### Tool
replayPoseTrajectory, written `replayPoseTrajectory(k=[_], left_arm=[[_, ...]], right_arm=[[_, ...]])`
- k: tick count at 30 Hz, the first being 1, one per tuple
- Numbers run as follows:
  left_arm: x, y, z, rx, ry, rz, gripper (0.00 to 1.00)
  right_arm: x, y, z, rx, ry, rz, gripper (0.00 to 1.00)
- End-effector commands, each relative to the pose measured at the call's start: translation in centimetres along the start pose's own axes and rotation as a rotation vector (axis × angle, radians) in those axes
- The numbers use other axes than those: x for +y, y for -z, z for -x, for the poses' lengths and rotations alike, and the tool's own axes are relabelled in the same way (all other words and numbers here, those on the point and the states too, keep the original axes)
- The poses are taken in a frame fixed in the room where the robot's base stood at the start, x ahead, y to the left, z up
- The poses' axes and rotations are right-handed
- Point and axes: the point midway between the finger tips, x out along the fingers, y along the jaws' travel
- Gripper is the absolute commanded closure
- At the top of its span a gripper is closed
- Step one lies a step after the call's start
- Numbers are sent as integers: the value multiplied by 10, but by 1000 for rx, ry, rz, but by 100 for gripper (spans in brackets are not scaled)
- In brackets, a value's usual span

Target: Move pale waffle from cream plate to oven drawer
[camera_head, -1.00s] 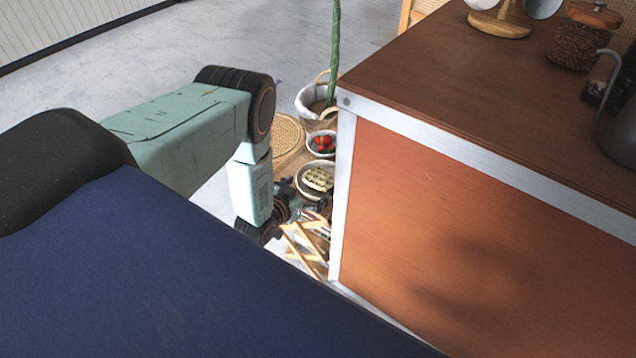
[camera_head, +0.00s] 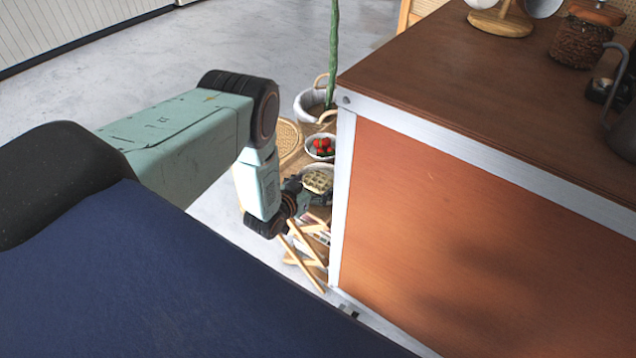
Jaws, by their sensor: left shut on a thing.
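The pale waffle (camera_head: 318,181) shows small in the middle of the camera_head view, just left of the cart's corner. My left gripper (camera_head: 306,190) comes down from the left and is shut on the waffle's near side. The cream plate (camera_head: 322,165) shows only as a rim behind the waffle; the waffle hides most of it. I cannot tell how high the waffle is above the plate. My right gripper and the oven drawer are not in view.
The brown cart (camera_head: 470,230) with a metal-edged top fills the right side, close to my left gripper. A bowl of red fruit (camera_head: 321,146) and a white basket (camera_head: 313,103) stand behind the plate. Wooden crossed legs (camera_head: 305,255) are below. Open floor lies left.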

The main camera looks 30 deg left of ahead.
Motion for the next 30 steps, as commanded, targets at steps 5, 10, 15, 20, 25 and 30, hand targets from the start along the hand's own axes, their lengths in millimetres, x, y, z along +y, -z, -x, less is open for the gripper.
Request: replayPoseTrajectory(k=[5,10,15,20,25,30], left_arm=[[0,0,0,1,0,0,50],[0,1,0,1,0,0,51],[0,21,8,3,1,0,51],[0,53,20,3,1,2,51],[0,79,32,2,1,1,51],[0,91,38,1,0,0,51]], right_arm=[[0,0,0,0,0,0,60],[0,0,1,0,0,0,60],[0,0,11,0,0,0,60],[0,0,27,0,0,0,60],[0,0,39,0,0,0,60],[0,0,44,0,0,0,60]])
